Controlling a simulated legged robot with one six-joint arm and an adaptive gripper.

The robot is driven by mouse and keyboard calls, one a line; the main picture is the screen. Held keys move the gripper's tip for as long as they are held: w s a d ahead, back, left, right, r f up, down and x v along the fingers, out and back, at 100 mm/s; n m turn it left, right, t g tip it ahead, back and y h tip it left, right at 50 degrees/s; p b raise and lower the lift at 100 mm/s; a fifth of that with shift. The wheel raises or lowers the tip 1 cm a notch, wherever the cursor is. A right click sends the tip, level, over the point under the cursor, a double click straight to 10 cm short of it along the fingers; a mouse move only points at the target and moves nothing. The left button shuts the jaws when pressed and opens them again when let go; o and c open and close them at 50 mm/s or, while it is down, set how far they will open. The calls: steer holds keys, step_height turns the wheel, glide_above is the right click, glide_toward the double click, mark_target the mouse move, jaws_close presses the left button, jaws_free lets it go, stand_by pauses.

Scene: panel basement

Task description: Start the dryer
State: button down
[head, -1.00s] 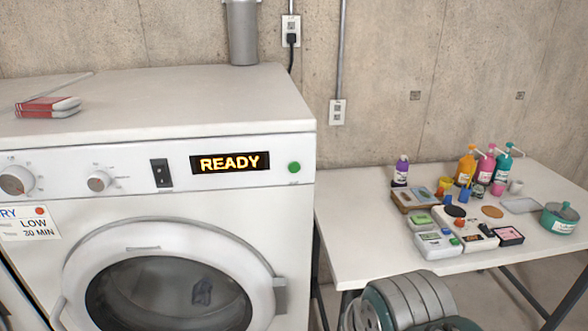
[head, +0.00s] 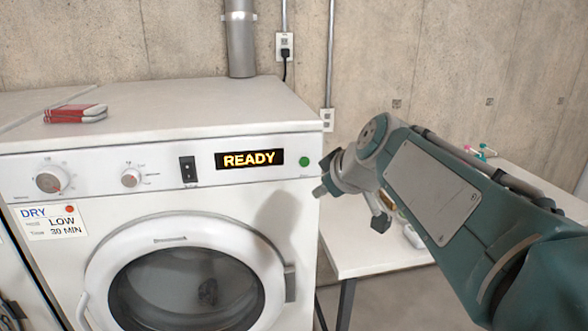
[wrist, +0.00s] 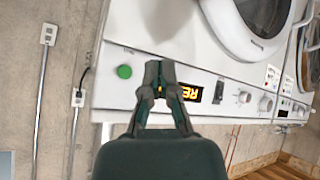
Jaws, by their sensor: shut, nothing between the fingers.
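The white dryer (head: 150,150) stands at left in the head view, its round door closed. Its display (head: 250,159) reads READY in orange. A round green button (head: 305,161) sits right of the display, and it also shows in the wrist view (wrist: 124,71). Left of the display are a dark rocker switch (head: 188,169), a small dial (head: 131,178) and a larger dial (head: 52,178). My gripper (wrist: 161,66) is shut and empty. In the wrist view its tips overlap the panel between the green button and the display. Whether they touch it I cannot tell.
A card (head: 52,222) on the dryer reads DRY, LOW, 30 MIN. A white table (head: 355,250) stands at right, largely behind my arm. A concrete wall with outlets and conduits is behind.

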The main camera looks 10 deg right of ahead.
mark_target(305, 162)
steer(key=shift+w+d+r, duration=0.1)
steer(key=shift+w+d, duration=0.05)
steer(key=shift+w+a, duration=0.2)
steer(key=shift+w, duration=2)
steer(key=shift+w+a, duration=0.15)
steer(key=shift+w, duration=2.05)
steer(key=shift+w, duration=0.15)
steer(key=shift+w+d, duration=0.1)
steer(key=shift+w, duration=0.15)
